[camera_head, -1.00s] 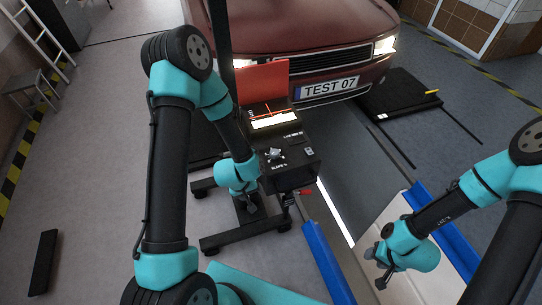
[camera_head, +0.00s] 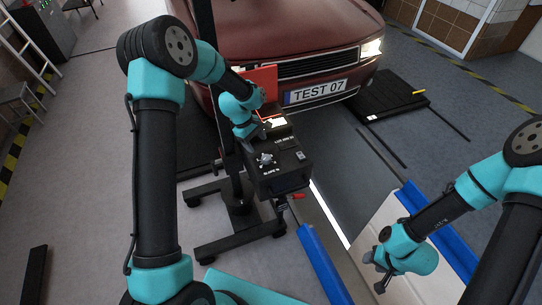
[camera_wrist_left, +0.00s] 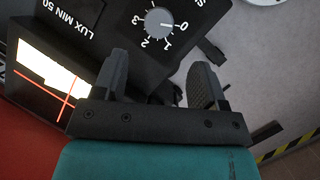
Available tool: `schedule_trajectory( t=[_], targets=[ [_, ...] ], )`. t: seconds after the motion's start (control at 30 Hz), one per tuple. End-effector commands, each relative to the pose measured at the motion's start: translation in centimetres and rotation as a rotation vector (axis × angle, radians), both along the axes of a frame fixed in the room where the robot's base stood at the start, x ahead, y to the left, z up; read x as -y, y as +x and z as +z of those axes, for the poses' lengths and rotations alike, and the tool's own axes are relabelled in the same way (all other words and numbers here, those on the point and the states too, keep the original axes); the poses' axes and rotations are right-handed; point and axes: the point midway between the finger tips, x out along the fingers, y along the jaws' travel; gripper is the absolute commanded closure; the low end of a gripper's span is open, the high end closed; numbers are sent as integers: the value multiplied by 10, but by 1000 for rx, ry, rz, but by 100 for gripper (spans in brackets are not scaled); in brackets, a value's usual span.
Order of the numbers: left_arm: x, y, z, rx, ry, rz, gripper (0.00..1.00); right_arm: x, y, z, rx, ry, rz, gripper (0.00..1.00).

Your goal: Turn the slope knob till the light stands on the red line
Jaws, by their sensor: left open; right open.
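The slope knob (camera_head: 265,159) is a pale knob on top of the black tester box (camera_head: 282,180). In the left wrist view the knob (camera_wrist_left: 158,22) has a white pointer near the 0 of its printed scale. My left gripper (camera_wrist_left: 158,82) is open and empty, above the box between knob and screen, apart from the knob. In the head view my left arm partly hides the screen. My right gripper (camera_head: 379,272) is open and empty, far from the tester.
A red car (camera_head: 300,35) stands just behind the tester. The tester's wheeled stand (camera_head: 235,235) spreads over the floor. Blue rails (camera_head: 322,262) lie to its right. A black platform (camera_head: 388,95) lies beyond. The floor at left is mostly clear.

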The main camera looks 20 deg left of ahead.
Motion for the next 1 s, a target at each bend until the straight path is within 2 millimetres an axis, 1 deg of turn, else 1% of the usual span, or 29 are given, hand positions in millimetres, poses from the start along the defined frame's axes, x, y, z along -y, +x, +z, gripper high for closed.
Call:
schedule_trajectory(
  t=[0.03,0.13,0.23,0.33,0.6,0.73,0.87,1.0],
  targets=[
    [-4,6,11,-30,5,9,35,0,0,0,0,0,0,55],
    [-11,10,27,-94,15,27,35,0,0,0,0,0,0,55],
    [-15,11,36,-132,24,36,35,0,0,0,0,0,0,55],
    [-17,12,39,-144,27,41,35,0,0,0,0,0,0,55],
    [-17,11,38,-144,27,39,35,0,0,0,0,0,0,55],
    [-15,11,34,-145,28,39,35,0,0,0,0,0,0,55],
    [-11,9,24,-147,26,38,35,0,0,0,0,0,0,55],
    [-3,7,5,-146,27,37,35,0,0,0,0,0,0,55]
  ],
)
